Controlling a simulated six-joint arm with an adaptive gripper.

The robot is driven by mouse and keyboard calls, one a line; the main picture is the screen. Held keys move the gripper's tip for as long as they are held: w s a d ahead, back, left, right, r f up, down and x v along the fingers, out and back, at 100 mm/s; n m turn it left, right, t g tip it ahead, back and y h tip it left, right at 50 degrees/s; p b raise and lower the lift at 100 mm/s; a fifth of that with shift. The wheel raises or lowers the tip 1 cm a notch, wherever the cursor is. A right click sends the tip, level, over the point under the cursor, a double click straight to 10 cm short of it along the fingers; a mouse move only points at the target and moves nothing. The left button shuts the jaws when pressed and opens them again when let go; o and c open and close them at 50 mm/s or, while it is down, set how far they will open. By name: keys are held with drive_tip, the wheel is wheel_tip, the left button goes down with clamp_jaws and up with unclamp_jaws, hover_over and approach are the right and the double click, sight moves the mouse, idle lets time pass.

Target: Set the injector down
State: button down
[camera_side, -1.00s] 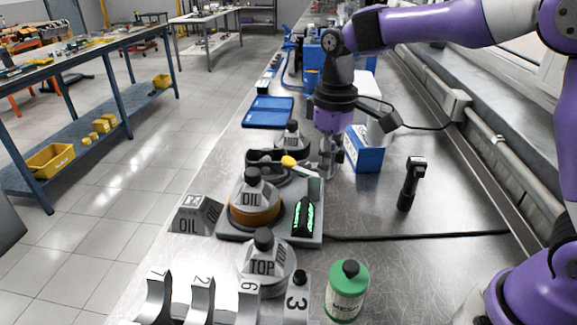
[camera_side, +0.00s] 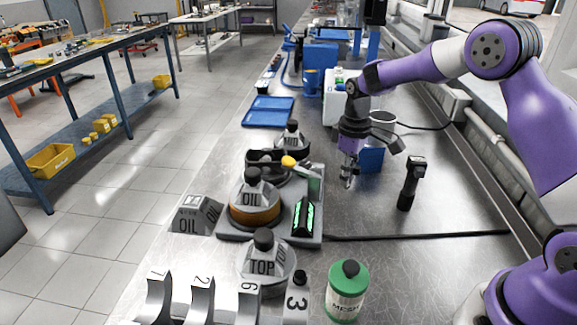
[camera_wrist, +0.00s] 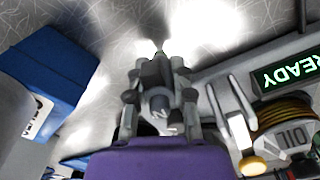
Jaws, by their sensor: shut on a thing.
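My gripper (camera_side: 348,178) points down over the bare metal bench, right of the grey station and in front of the blue box. In the wrist view my gripper (camera_wrist: 158,75) has its fingers closed around a small grey part, which I take to be the injector (camera_wrist: 158,102). The injector has a round end facing the camera and a narrow tip pointing away towards the bench. In the side view it is too small to separate clearly from the fingers. I cannot tell whether its tip touches the bench.
The grey station (camera_side: 229,234) holds the OIL ring stack and a lit green display (camera_side: 304,217). A yellow-knobbed lever (camera_side: 289,162) stands at its back. The blue box (camera_side: 372,158) is close behind my gripper. A black tool (camera_side: 410,184) stands to the right. Bare bench lies between.

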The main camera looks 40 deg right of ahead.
drive_tip(key=shift+f, duration=0.3)
drive_tip(key=shift+f, duration=0.15)
drive_tip(key=c, duration=0.7)
unclamp_jaws()
drive_tip(key=shift+c, duration=0.2)
